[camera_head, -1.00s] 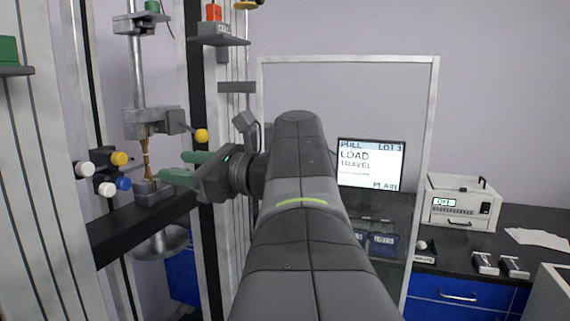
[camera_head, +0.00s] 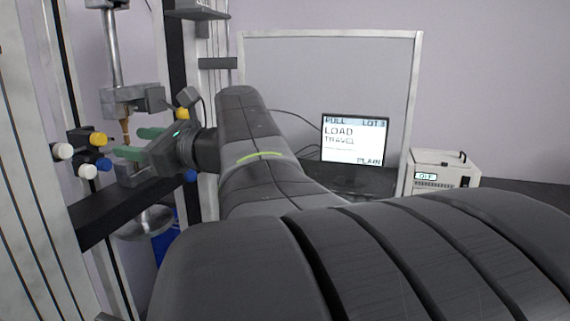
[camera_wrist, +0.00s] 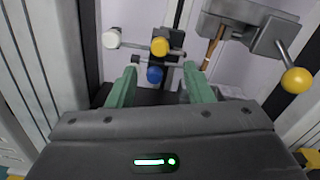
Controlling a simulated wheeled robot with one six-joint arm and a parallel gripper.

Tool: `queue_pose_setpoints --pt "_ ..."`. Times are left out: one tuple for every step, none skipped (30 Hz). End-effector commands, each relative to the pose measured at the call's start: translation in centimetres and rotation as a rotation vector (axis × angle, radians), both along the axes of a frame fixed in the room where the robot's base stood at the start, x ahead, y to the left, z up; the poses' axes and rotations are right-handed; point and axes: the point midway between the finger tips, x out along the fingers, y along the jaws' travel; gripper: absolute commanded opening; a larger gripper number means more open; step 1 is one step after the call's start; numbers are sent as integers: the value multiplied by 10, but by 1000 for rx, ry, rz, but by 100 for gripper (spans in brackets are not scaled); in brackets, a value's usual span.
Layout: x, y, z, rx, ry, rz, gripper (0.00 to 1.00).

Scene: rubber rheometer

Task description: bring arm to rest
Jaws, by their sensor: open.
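My gripper (camera_head: 141,143) is open, with two green fingers spread apart at the testing machine's clamps. In the wrist view the space between the fingers (camera_wrist: 160,86) looks empty, with a blue knob and a yellow knob beyond it. A tan rubber strip (camera_head: 126,131) hangs from the upper clamp (camera_head: 134,98); it also shows in the wrist view (camera_wrist: 214,47), right of the fingers. The fingers partly cover the strip's lower end and the lower clamp (camera_head: 131,178) in the head view. My arm reaches across from the right.
The machine's upright columns stand close around my gripper. Yellow, white and blue knobs (camera_head: 103,138) stick out near the fingers. A clear framed panel (camera_head: 330,34) stands right of the machine, near a screen (camera_head: 355,140) and a white box (camera_head: 442,172). My arm hides much of the bench.

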Motion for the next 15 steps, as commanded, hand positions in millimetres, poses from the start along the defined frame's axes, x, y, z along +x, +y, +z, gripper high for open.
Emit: queue_pose_setpoints --pt "2 8 1 0 2 5 46" --pt "3 12 1 -1 2 5 46" --pt "4 17 1 0 3 5 46" --pt "5 21 1 1 3 4 46" --pt "6 25 1 1 3 5 46" --pt "8 31 1 0 3 4 46" --pt "9 35 0 0 3 5 46" --pt "11 39 1 0 3 5 46" --pt "12 44 1 0 2 4 46" --pt "13 48 1 0 2 4 46" --pt "14 52 1 0 2 4 46" --pt "16 56 1 0 2 4 46" --pt "17 59 1 0 2 3 46" --pt "17 62 1 0 1 3 46" --pt "18 66 1 0 1 2 46"
